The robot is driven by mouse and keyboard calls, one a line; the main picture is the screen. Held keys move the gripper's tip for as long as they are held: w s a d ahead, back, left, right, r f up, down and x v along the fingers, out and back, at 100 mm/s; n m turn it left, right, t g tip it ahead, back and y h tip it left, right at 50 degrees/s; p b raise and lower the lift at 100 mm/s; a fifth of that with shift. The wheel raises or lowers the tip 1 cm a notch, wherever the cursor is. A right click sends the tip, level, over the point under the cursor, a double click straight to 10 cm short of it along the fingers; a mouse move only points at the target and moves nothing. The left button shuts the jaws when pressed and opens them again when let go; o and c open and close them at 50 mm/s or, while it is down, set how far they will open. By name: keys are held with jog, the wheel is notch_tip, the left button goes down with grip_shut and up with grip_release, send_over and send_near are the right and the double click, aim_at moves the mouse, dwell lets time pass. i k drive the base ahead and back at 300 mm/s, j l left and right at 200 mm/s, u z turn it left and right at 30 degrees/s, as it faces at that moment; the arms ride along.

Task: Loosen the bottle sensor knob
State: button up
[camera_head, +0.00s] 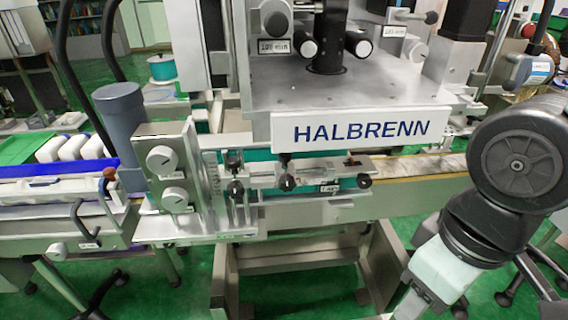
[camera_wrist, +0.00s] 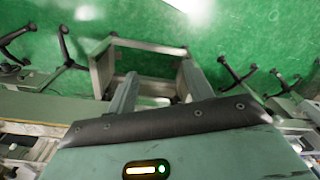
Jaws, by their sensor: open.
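Several black knobs sit along the front of the labelling machine, below the HALBRENN sign (camera_head: 360,129). One is a left knob (camera_head: 234,188), one a middle knob (camera_head: 287,183) and one a right knob (camera_head: 364,181) beside a small label. The labels are too small to read, so I cannot tell which is the bottle sensor knob. My gripper (camera_wrist: 160,70) is open and empty in the wrist view, its two fingers spread over the green floor and a metal frame. In the head view my arm hangs at the lower right, apart from the knobs; the fingertips are not visible there.
Two grey dials (camera_head: 160,160) are on a box at the left, next to a grey cylinder (camera_head: 121,120). A conveyor rail (camera_head: 420,190) runs right, behind my arm. A metal stand (camera_head: 300,262) is below the machine. Open green floor lies in front.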

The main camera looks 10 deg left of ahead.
aim_at(286, 182)
jog(key=k+j, duration=0.2)
jog(key=j, duration=0.2)
jog(key=k+j, duration=0.15)
jog(key=j, duration=0.25)
jog(key=k+j+z, duration=0.1)
jog(key=j, duration=0.25)
jog(key=k+j, duration=0.3)
jog(key=j+z, duration=0.05)
jog(key=j, duration=0.05)
